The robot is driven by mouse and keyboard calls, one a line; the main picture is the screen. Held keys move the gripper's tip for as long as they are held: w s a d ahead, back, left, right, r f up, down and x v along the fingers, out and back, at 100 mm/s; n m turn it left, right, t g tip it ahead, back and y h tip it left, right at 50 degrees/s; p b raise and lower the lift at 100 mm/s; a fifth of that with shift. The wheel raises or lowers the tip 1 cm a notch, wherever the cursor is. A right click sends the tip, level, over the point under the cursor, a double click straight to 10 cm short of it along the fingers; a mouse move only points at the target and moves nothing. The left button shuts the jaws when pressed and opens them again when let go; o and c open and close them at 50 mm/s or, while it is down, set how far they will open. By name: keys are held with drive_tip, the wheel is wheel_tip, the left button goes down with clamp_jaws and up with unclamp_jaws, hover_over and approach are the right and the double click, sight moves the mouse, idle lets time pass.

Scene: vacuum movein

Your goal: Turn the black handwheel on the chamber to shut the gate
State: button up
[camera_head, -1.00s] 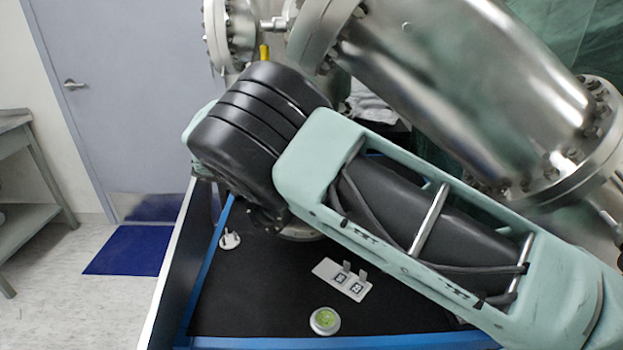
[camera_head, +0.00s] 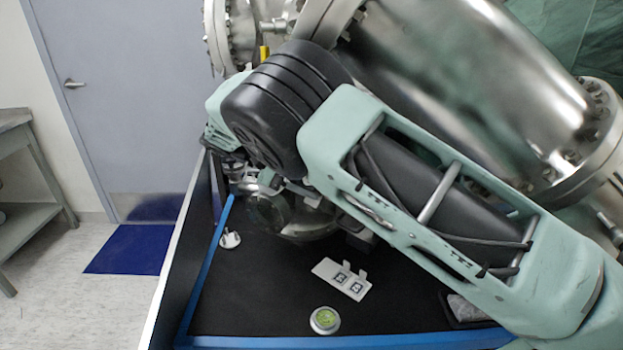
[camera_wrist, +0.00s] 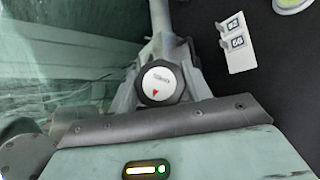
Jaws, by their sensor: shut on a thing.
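The steel chamber (camera_head: 470,85) fills the upper right of the head view. In the head view my arm covers the handwheel and most of my gripper. I cannot tell the gate's position.
A white plate with two printed markers (camera_head: 341,278) and a round green-faced item (camera_head: 324,320) lie on the black surface (camera_head: 250,290). A small white fitting (camera_head: 230,239) lies at its left. A blue-edged border runs around it. Open floor (camera_head: 60,300) lies left.

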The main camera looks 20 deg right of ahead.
drive_tip(key=o, duration=1)
drive_tip(key=shift+c, duration=0.2)
